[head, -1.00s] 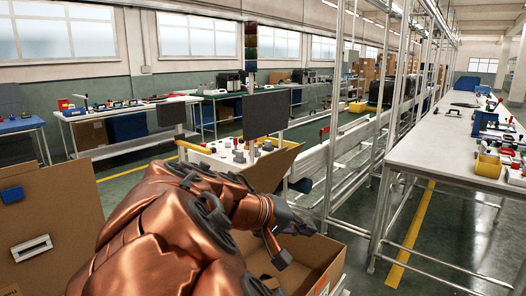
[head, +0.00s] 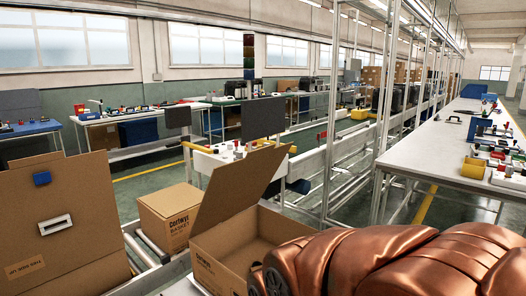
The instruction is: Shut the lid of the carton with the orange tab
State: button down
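An open carton (head: 215,272) stands at the lower middle of the head view. Its lid flap (head: 240,185) is raised and leans up to the right. My copper-coloured arm crosses the lower right and covers the carton's right side. To the left stands a tall brown cardboard panel (head: 90,200) with a blue tab (head: 41,178) and a white-framed slot (head: 55,225), which looks like a raised lid. I see no orange tab on any carton; one could be hidden. My gripper is outside the picture.
A closed carton (head: 170,220) sits on a roller conveyor (head: 142,249) behind the open one. A dark monitor (head: 263,118) stands beyond. A long white workbench (head: 440,158) with a yellow bin (head: 474,167) runs along the right, and metal posts rise before it.

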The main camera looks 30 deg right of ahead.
aim_at(233, 187)
jog(key=z, duration=0.7)
jog(key=i, duration=0.7)
jog(key=u, duration=2.35)
